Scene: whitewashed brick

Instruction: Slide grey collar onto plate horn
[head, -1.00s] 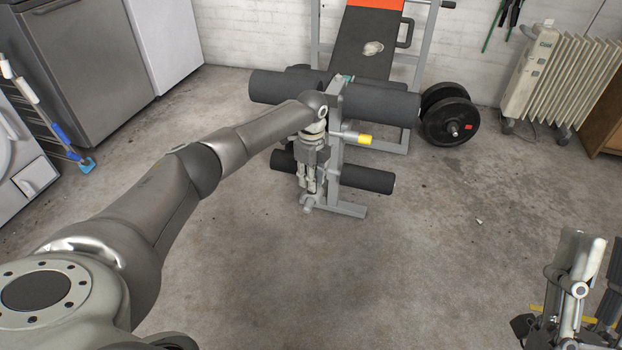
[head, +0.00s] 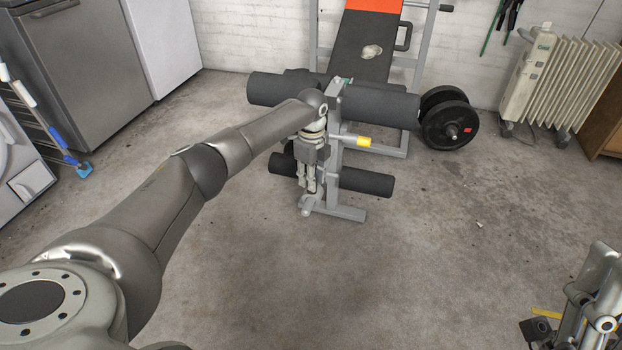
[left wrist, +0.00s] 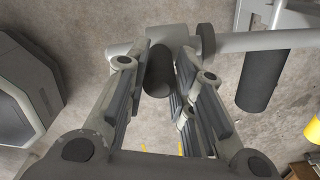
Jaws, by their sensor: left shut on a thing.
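I cannot tell whether collar and horn touch. My right gripper (head: 578,322) is partly cut off at lower right.
The weight bench (head: 361,47) stands behind, with foam rollers (head: 375,104) beside my left arm. A yellow-tipped peg (head: 363,141) sticks out right. Black plates (head: 450,125) and a radiator (head: 549,80) stand at right. The floor in front is clear.

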